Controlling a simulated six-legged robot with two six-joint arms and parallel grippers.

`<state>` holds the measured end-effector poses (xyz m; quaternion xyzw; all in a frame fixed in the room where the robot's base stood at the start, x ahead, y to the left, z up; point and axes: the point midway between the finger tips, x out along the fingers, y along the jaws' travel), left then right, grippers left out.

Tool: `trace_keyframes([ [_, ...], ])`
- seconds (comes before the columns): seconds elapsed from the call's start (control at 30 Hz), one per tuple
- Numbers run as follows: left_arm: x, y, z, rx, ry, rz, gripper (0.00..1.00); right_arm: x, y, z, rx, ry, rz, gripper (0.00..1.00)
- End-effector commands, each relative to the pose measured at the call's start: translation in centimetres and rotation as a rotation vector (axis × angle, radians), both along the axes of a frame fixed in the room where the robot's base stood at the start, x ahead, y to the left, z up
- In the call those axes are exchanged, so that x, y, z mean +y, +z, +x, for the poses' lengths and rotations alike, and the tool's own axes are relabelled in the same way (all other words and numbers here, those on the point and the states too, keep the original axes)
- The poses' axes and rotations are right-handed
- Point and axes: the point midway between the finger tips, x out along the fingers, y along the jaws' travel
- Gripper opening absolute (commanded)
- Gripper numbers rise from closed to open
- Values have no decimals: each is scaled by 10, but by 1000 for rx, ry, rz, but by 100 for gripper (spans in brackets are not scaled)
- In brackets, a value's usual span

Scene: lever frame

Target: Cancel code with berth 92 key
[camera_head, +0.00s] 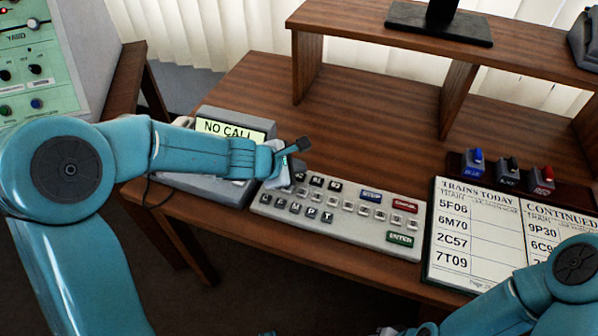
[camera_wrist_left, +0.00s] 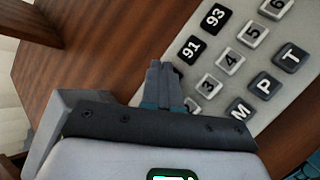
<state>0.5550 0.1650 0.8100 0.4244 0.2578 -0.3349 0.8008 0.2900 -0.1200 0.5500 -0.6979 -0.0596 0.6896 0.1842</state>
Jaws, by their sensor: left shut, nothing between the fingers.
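The grey keypad (camera_head: 340,213) lies on the desk, with black, grey, blue, red and green keys. In the left wrist view the black 91 key (camera_wrist_left: 191,49) and 93 key (camera_wrist_left: 215,15) are readable. A red key (camera_head: 405,205), its label too small to read surely, sits at the keypad's upper right. I cannot make out a key marked 92; a dark key beside the fingers is mostly hidden. My left gripper (camera_head: 284,178) is shut and empty over the keypad's left end. In the wrist view its fingertips (camera_wrist_left: 158,67) are left of the 91 key; contact is unclear.
A display reading "NO CALL" (camera_head: 232,128) stands behind my left wrist. A "TRAINS TODAY" board (camera_head: 470,235) lies right of the keypad, below blue, black and red levers (camera_head: 508,168). A raised wooden shelf (camera_head: 400,45) spans the back. My right arm enters at lower right.

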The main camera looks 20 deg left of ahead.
Motion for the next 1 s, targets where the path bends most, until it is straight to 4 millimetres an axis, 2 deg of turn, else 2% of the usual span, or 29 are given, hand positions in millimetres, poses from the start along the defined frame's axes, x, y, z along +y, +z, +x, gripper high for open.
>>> trace_keyframes([
  [0.03, 0, 5, 0, 0, 0, 0, 0, 0, 5, 0, 0, 0, 0, 43],
  [0.47, 0, 9, 0, -1, 1, 0, 0, 0, 8, 0, 0, 0, 0, 43],
  [0.9, 0, 53, 0, -1, 1, -1, 0, 0, 51, 0, 0, 0, 0, 43],
  [1.0, 0, 57, 0, 0, 0, 0, 0, 0, 55, 0, 0, 0, 0, 43],
])
